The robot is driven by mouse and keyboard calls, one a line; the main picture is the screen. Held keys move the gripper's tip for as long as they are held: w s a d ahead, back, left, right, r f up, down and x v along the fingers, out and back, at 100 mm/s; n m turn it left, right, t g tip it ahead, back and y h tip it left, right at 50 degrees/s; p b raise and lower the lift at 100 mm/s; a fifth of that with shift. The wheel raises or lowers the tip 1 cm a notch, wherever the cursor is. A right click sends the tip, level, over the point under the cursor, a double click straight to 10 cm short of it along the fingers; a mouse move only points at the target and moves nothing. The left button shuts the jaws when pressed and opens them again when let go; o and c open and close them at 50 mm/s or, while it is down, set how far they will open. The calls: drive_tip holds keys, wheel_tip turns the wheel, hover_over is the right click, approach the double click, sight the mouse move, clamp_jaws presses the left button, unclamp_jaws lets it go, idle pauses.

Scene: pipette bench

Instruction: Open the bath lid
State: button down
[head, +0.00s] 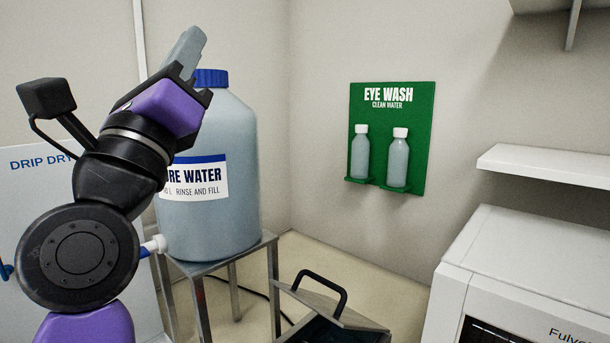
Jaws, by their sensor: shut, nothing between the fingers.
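The bath lid (352,318) is a grey metal panel with a black arched handle (325,281), at the bottom middle of the head view. It looks tilted, and a dark area shows beneath its lower edge; the picture's bottom edge cuts off the rest of the bath. My gripper (187,48) is at the upper left, pointing up in front of the big water bottle, well away from the lid. Its grey fingers are together and empty.
A large pure water bottle (235,135) with a tap stands on a metal stand (268,244). A green eye wash board (421,150) hangs on the wall. A white machine (530,245) and shelf (545,165) are at right; a drip dry panel (30,185) is at left.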

wheel_tip(320, 180, down, 7)
drive_tip(key=w+d+m+g+h, duration=0.2)
drive_tip(key=m+g+h, duration=0.3)
drive_tip(key=m+g, duration=0.7)
drive_tip(key=g, duration=0.5)
approach(306, 299)
drive_tip(key=shift+h, duration=0.4)
drive_tip(key=w+d+p, duration=0.1)
drive_tip(key=w, duration=0.1)
drive_tip(key=w+d+f+p, duration=0.1)
drive_tip(key=w+d, duration=0.1)
drive_tip(key=w+d+f+p, duration=0.1)
drive_tip(key=w, duration=0.1)
drive_tip(key=shift+w+d+p, duration=0.15)
drive_tip(key=shift+w+p, duration=0.05)
drive_tip(key=shift+p, duration=0.15)
drive_tip(key=shift+w+d+f, duration=0.2)
drive_tip(key=shift+w+f, duration=0.05)
drive_tip(key=shift+f, duration=0.05)
